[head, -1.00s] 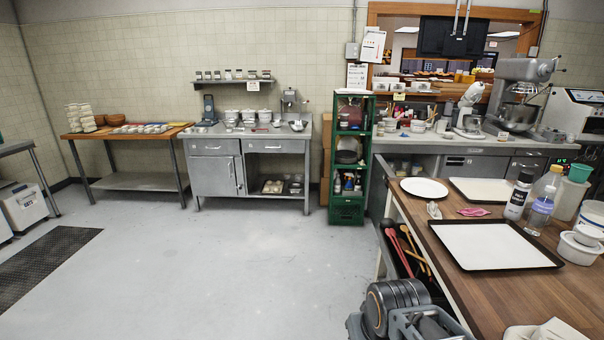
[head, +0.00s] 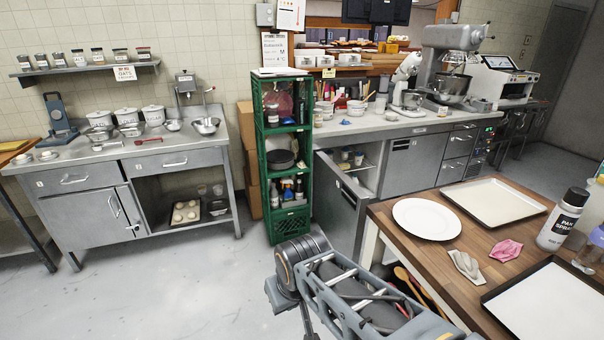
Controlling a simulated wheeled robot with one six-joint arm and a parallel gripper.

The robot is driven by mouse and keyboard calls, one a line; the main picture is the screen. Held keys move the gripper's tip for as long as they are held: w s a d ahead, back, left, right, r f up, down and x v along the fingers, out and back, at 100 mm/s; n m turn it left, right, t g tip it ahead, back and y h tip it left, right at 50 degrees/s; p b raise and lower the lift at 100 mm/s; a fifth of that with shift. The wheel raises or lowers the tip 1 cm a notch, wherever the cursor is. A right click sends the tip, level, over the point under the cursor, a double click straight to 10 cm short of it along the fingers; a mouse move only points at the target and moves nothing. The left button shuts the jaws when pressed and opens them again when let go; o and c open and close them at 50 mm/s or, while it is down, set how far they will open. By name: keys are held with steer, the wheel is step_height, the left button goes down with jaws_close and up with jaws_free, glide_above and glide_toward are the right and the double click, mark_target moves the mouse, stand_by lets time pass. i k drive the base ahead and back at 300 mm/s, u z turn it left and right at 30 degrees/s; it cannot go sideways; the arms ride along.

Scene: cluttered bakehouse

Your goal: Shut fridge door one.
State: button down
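A grey fridge door (head: 341,205) under the back counter stands open, swung out towards me beside the green crate shelf. I cannot read a number on it. The open compartment (head: 362,178) behind it shows a shelf with small containers. A closed grey front (head: 412,163) is to its right.
A green crate shelf (head: 276,232) stands just left of the open door. The wooden table (head: 400,226) with a white plate (head: 427,218) and trays is close on the right. Open floor (head: 170,290) lies at left, before a steel cabinet (head: 85,218).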

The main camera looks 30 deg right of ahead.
mark_target(338, 204)
steer(key=i, duration=1.75)
steer(key=z, duration=2.25)
steer(key=i, duration=0.25)
steer(key=u, duration=1.5)
